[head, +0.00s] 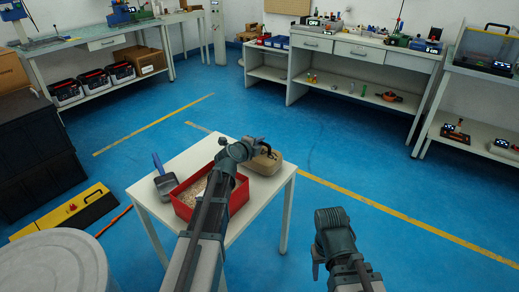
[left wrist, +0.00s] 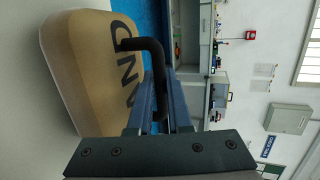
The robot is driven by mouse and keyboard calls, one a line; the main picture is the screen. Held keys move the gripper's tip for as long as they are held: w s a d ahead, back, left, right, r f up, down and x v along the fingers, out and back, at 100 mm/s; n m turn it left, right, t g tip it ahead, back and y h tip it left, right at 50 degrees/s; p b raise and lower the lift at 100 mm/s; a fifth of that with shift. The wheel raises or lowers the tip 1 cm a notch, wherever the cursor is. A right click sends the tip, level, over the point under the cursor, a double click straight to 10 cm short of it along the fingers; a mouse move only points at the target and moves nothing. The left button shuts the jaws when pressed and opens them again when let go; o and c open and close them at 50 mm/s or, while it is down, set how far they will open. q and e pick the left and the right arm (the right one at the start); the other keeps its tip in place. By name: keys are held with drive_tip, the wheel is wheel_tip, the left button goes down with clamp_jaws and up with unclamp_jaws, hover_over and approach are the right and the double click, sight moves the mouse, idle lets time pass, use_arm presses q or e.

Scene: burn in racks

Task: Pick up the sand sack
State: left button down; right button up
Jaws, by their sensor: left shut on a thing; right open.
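The sand sack (head: 262,163) is a tan block with a dark handle, resting on the right part of the small white table (head: 284,182). In the left wrist view the sack (left wrist: 80,65) shows part of the dark lettering "AND" and its black handle (left wrist: 158,62). My left gripper (head: 260,146) reaches over the table and is shut on the handle; its fingers also show in the left wrist view (left wrist: 155,100). My right gripper (head: 316,265) is open and empty, low in front, right of the table. Part of the sack is hidden behind my left gripper.
A red tray (head: 241,197) of grainy material and a grey dustpan (head: 166,186) sit on the same table. A white round bin (head: 50,265) and a yellow-black case (head: 65,215) stand at left. Workbenches (head: 360,55) line the back. The blue floor right of the table is free.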

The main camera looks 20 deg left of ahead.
use_arm(q)
drive_tip(key=shift+r, duration=0.15)
use_arm(e)
drive_tip(key=shift+r, duration=0.15)
use_arm(q)
wheel_tip(320, 180, up, 10)
drive_tip(key=p, duration=1)
use_arm(e)
wheel_tip(320, 180, up, 10)
drive_tip(key=shift+c, duration=0.4)
